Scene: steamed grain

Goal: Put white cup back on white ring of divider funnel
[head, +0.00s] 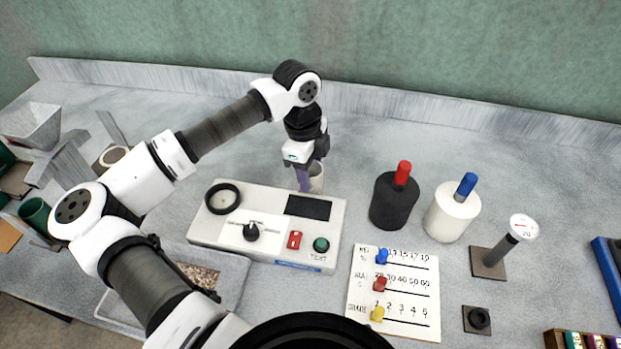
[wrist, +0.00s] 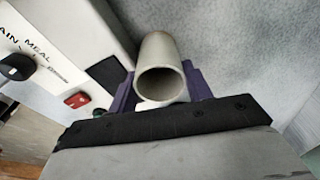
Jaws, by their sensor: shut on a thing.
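My gripper (head: 310,180) has purple fingers and is shut on the white cup (head: 317,181), just behind the tester box. In the wrist view the cup (wrist: 158,58) is a pale, hollow cylinder between the fingers, its open dark mouth facing the camera. I cannot tell whether the cup touches the counter. A grey divider funnel (head: 32,124) stands at the far left, with sloped metal parts beside it. A pale ring (head: 113,155) on a brownish base is to the right of these parts; I cannot tell whether it belongs to the funnel.
The tester box (head: 213,229) has a dark ring, knob and buttons. A green cup (head: 36,213) is at left. My arm spans the left middle. The back counter is mostly clear.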

